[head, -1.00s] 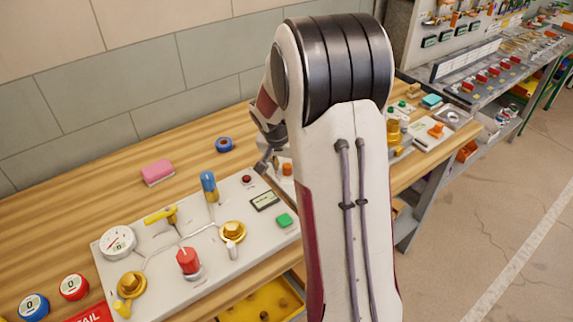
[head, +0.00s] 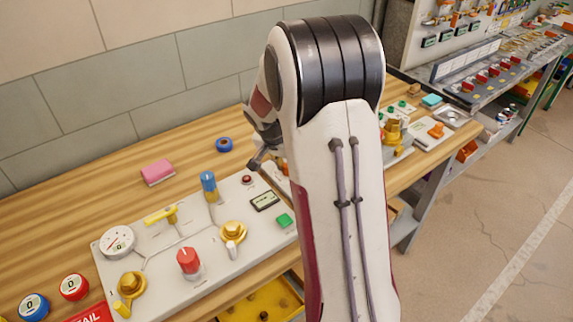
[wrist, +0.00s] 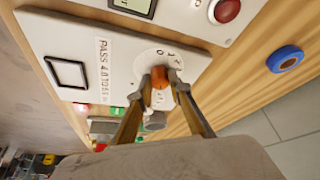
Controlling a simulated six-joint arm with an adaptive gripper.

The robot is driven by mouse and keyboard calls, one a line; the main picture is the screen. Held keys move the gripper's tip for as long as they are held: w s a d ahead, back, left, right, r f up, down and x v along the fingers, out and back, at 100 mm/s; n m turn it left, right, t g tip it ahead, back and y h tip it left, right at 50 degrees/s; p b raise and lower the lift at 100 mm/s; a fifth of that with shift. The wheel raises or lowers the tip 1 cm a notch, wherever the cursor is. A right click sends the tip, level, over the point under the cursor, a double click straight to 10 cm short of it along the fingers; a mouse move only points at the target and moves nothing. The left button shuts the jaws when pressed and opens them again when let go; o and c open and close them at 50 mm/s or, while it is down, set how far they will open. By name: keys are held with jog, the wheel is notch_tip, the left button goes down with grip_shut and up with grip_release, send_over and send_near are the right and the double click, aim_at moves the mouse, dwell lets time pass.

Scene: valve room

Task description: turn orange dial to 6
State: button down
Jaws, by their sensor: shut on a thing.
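The orange dial (wrist: 159,76) sits on a white plate (wrist: 60,30) with a round printed scale, of which a 0 and a few other marks show. My gripper (wrist: 162,88) is shut on the orange dial, one finger on each side. Its pointer position is not readable, as the fingers cover part of the scale. The plate also bears a label that starts with PASS and a black-framed square window (wrist: 67,72). In the head view, my arm hides most of the dial and the fingertips.
A blue ring (wrist: 285,59) lies on the wooden bench near the dial; it also shows in the head view (head: 224,145). A neighbouring panel (head: 150,245) carries a gauge, a red knob (head: 188,261), yellow valves and a green button. A pink block (head: 158,173) lies behind it.

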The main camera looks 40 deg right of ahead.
jog(key=shift+m, duration=0.7)
jog(key=shift+g, duration=0.3)
jog(key=c, duration=1.9)
grip_release()
jog(key=shift+a+v, duration=0.2)
jog(key=shift+v, duration=5.8)
jog(key=shift+n, duration=0.3)
